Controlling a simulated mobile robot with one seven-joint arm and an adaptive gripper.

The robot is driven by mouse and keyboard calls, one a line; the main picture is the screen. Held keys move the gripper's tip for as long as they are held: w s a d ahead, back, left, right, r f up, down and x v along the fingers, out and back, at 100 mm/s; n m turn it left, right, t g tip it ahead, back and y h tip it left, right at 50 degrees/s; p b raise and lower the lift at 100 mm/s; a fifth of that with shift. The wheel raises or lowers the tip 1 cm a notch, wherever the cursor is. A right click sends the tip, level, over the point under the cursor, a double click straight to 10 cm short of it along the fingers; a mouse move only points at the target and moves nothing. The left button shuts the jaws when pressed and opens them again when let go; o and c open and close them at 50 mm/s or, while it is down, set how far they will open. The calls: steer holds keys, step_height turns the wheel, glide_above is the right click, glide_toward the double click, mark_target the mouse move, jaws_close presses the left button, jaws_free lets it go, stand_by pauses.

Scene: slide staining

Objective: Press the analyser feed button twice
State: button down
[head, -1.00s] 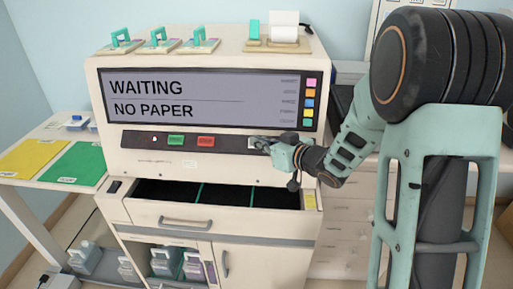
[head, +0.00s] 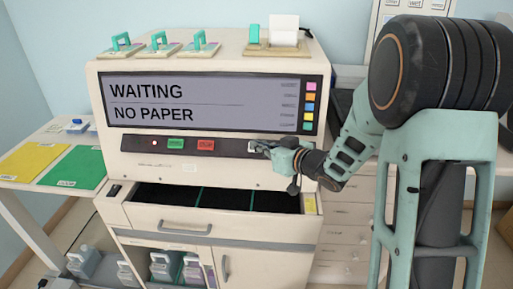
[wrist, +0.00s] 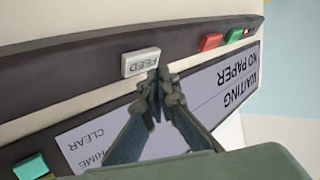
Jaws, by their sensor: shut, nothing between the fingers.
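The analyser (head: 215,165) is a cream cabinet whose screen (head: 200,100) reads WAITING and NO PAPER. The feed button (wrist: 141,62) is pale grey, marked FEED, on the dark button strip (wrist: 70,95). In the head view it is partly hidden by my gripper (head: 258,147). In the wrist view my gripper (wrist: 158,86) is shut and empty, its tips at the button's lower right edge. I cannot tell whether the tips touch the button.
Green (head: 175,143) and red (head: 206,145) buttons sit farther left on the strip. An open drawer (head: 185,227) juts out below. Teal-handled racks (head: 160,42) and a white paper piece (head: 285,30) stand on top. Yellow (head: 30,160) and green (head: 72,167) mats lie on the left table.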

steer(key=shift+f, duration=0.1)
stand_by(0.5)
steer(key=shift+w+f, duration=0.2)
steer(key=shift+w, duration=0.1)
steer(key=shift+w+f+b, duration=0.25)
steer(key=shift+b, duration=0.05)
stand_by(0.6)
steer(key=shift+s+r, duration=0.1)
steer(key=shift+r, duration=0.05)
steer(key=shift+s+r+p, duration=0.4)
steer(key=shift+s, duration=0.05)
stand_by(0.4)
steer(key=s+r+p, duration=0.2)
steer(key=s+r, duration=0.1)
steer(key=shift+s+r, duration=0.25)
steer(key=shift+s, duration=0.05)
